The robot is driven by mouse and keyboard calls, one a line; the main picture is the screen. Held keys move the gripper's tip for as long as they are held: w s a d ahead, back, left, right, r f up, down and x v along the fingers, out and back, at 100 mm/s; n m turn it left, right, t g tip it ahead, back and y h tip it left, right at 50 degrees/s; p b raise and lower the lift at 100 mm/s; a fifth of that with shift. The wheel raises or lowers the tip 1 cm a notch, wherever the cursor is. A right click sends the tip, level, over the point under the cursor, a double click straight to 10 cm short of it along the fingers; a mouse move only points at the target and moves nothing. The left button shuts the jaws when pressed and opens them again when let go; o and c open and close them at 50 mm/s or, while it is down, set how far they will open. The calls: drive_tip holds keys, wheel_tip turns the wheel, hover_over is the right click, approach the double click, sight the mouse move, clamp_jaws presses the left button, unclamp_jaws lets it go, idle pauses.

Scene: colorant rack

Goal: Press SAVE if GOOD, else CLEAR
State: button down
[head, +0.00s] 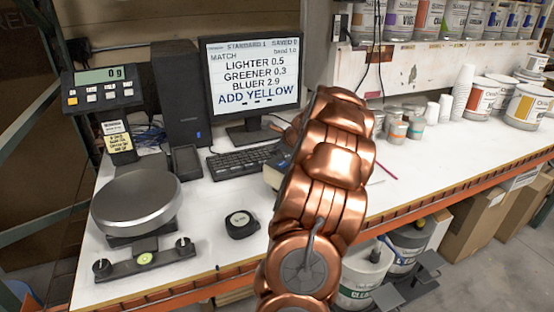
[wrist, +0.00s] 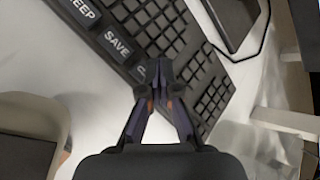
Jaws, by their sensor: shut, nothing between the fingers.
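The monitor (head: 250,77) reads "STANDARD 1", "SAVED 0", "MATCH", "LIGHTER 0.5", "GREENER 0.3", "BLUER 2.9" and "ADD YELLOW" in blue. The word GOOD does not show. The dark keyboard (head: 238,162) lies in front of it, its right end hidden by my copper arm. In the wrist view, large keys line the keyboard's edge: one ending in "EEP" (wrist: 84,11), SAVE (wrist: 117,43), and one starting with "C" (wrist: 141,72), mostly hidden by my gripper. My gripper (wrist: 160,66) is shut and empty, its tips just right of the C key in that view; contact cannot be told.
A readout (head: 102,88) shows 0 g. Small cans (head: 397,131), cups and paint tubs (head: 527,106) stand at the right.

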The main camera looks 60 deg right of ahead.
idle(0.7)
drive_tip(key=shift+w+f, duration=0.1)
drive_tip(key=shift+f, duration=0.3)
drive_tip(key=shift+f, duration=0.35)
idle(0.7)
drive_tip(key=shift+p, duration=0.3)
drive_tip(key=shift+r+p, duration=0.75)
drive_tip(key=shift+p, duration=0.05)
wheel_tip(320, 180, up, 5)
drive_tip(key=p, duration=0.5)
drive_tip(key=shift+r, duration=0.1)
idle(0.7)
